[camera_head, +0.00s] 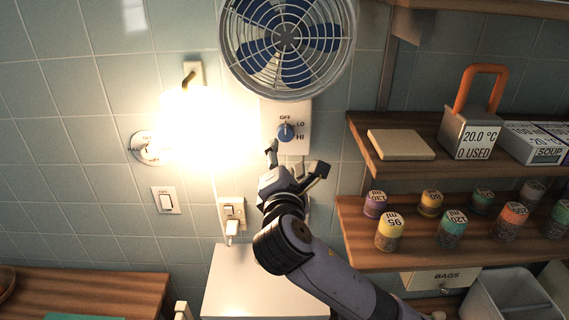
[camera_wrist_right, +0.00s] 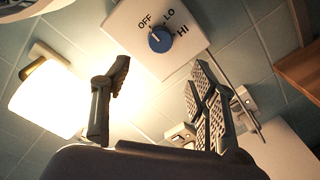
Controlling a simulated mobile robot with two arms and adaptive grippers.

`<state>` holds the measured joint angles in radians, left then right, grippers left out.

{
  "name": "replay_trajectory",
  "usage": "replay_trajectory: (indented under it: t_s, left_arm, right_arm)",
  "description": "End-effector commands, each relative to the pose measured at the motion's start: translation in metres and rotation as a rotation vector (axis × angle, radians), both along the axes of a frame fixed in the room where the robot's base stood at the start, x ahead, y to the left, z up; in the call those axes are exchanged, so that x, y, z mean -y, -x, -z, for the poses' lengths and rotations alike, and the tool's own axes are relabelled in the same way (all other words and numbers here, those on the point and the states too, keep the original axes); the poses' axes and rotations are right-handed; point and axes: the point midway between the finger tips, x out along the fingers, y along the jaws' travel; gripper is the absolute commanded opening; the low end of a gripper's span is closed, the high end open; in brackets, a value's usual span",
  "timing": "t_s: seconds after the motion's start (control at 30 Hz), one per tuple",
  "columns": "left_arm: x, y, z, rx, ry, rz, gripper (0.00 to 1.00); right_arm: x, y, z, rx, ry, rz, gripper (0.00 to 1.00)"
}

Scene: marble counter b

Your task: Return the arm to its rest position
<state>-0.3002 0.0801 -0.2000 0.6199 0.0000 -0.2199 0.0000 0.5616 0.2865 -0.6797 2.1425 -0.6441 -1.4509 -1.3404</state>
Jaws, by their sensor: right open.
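My right arm (camera_head: 335,275) reaches up from the bottom right in the head view. Its gripper (camera_head: 297,160) is open and empty, just below the fan's blue knob (camera_head: 285,132). In the right wrist view the open gripper's fingers (camera_wrist_right: 160,105) stand apart with nothing between them. The blue knob (camera_wrist_right: 160,39) shows beyond them on a white plate marked OFF, LO and HI. I cannot tell how far the fingers are from the plate. My left gripper is not in view.
A fan (camera_head: 286,40) is on the wall above the knob. A lit lamp (camera_head: 205,125) glows to the left. Shelves with jars (camera_head: 389,234) and an orange-handled block (camera_head: 472,130) stand to the right. A white box (camera_head: 235,285) is below.

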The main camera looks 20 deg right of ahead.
Motion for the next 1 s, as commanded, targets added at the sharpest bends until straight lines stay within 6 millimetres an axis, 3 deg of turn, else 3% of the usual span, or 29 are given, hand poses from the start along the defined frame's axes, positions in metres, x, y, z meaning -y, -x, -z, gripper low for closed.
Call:
replay_trajectory:
  t_s: [0.13,0.47,0.57,0.67,0.77,0.9,1.0]
  left_arm:
    - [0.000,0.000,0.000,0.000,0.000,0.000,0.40]
    - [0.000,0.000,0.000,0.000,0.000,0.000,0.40]
    - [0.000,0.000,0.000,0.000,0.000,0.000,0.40]
    - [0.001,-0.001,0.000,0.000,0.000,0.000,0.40]
    - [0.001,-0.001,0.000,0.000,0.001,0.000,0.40]
    - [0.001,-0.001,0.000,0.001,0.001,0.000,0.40]
    - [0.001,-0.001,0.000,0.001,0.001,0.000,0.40]
  right_arm:
    - [-0.003,0.011,0.000,-0.001,0.000,0.001,0.54]
    - [-0.003,0.013,0.000,-0.002,-0.003,0.001,0.54]
    - [-0.002,0.016,0.015,-0.028,-0.053,-0.001,0.54]
    - [0.002,0.026,0.054,-0.096,-0.207,0.005,0.54]
    - [0.009,0.049,0.112,-0.199,-0.457,0.046,0.54]
    - [0.019,0.102,0.196,-0.346,-0.847,0.188,0.54]
    - [0.025,0.148,0.244,-0.425,-1.099,0.336,0.54]
